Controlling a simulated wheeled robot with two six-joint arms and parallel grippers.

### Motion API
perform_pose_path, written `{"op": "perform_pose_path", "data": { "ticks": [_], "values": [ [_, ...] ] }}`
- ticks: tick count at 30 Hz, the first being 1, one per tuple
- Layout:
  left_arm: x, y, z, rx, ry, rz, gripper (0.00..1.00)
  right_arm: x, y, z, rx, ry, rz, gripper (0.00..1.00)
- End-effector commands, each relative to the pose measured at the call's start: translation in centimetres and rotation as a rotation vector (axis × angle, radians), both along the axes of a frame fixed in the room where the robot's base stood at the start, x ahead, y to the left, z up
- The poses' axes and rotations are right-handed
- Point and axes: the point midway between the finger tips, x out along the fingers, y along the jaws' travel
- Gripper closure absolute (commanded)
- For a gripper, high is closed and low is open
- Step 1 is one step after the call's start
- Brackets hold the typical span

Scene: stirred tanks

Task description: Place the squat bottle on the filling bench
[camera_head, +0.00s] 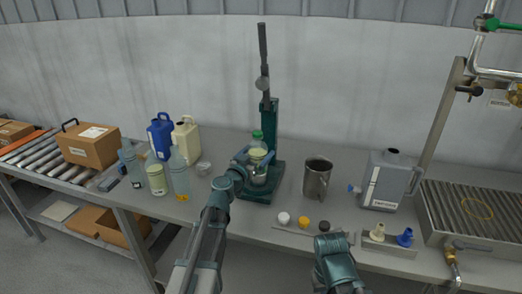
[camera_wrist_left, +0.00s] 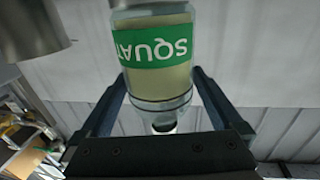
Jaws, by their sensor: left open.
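The squat bottle (camera_head: 258,154) stands upright at the green lever press, with a green top and a pale body. In the left wrist view the squat bottle (camera_wrist_left: 160,48) appears upside down, with a green "SQUAT" label and pale contents. My left gripper (camera_head: 256,160) is open, with its fingers on either side of the bottle. In the wrist view the fingers flank the bottle's neck end, with gaps visible. The lower bottle is partly hidden by the gripper. My right arm's end (camera_head: 335,262) is at the bottom, and its fingers cannot be made out.
The grey bench (camera_head: 225,208) carries the press (camera_head: 270,125), a steel jug (camera_head: 317,178), a grey canister (camera_head: 384,182) and a strip of small caps (camera_head: 303,222). Several bottles and jugs stand left, beside a roller conveyor (camera_head: 50,163). A slatted drain tray (camera_head: 470,208) is right.

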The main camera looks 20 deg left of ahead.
Motion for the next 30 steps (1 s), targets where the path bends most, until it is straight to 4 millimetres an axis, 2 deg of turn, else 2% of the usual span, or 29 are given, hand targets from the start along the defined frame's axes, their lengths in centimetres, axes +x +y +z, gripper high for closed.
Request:
{"op": "perform_pose_path", "data": {
  "ticks": [1, 6, 12, 19, 30],
  "values": [
    [-1.7, 0.4, 0.6, 0.0, 0.0, 0.004, 0.0, 0.0, 0.0, 0.6, 0.0, 0.0, 0.0, 1.0],
    [-5.5, 1.2, 0.6, 0.0, 0.0, 0.004, 0.0, 0.0, 0.0, 0.6, 0.0, 0.0, 0.0, 1.0],
    [-8.8, 1.9, 0.6, 0.0, 0.0, 0.003, 0.0, 0.0, 0.0, 0.6, 0.0, 0.0, 0.0, 1.0],
    [-10.4, 2.3, 0.7, 0.0, 0.0, 0.002, 0.0, 0.0, 0.0, 0.6, 0.0, 0.0, 0.0, 1.0],
    [-10.5, 2.3, 0.7, 0.0, 0.0, 0.001, 0.0, 0.0, 0.0, 0.6, 0.0, 0.0, 0.0, 1.0]
  ]
}}
